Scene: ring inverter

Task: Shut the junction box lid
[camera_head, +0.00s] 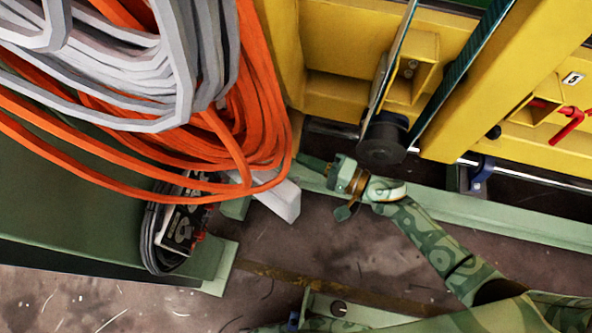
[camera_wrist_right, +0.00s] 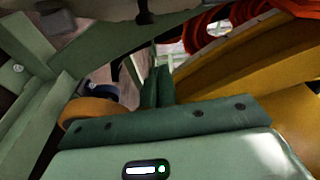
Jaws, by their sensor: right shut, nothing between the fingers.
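I cannot tell for sure which part is the junction box or its lid. A yellow housing (camera_head: 340,92) with open recesses stands at the top of the head view. My right gripper (camera_head: 308,161) is shut and empty, just below this housing and right of the orange cables. Its arm comes in from the lower right. In the right wrist view the closed green fingers (camera_wrist_right: 158,86) point away from the camera, with nothing between them. My left gripper is not in view.
Orange cables (camera_head: 262,95) and grey cables (camera_head: 205,45) hang at the upper left. A dark box with white lettering (camera_head: 183,218) sits below them. A black cylinder (camera_head: 383,138) is close above my right wrist. A red handle (camera_head: 570,124) is at the right. Open floor (camera_head: 340,252) lies below.

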